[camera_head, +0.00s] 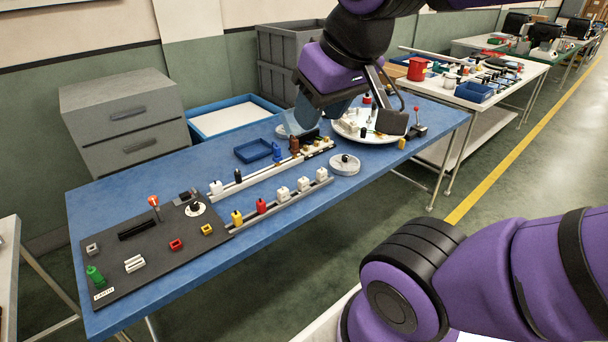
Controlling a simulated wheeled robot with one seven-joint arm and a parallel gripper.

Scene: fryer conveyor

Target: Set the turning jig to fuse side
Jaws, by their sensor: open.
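A round white turntable (376,137) stands near the right end of the blue table and carries several small parts. It looks like the turning jig, but I cannot make out which side is the fuse side. A small red-tipped lever (417,118) stands just right of it. My gripper (350,117) is open above the turntable, its fingers spread; I see nothing held between them. My gripper and wrist hide the back and left of the turntable. I cannot tell whether a fingertip touches it.
A grey round disc (344,168) with a knob lies in front of the turntable. Rails (283,205) with several coloured parts and a black control panel (150,246) fill the left. A small blue tray (253,151) lies behind. Grey crates (283,45) stand behind the table.

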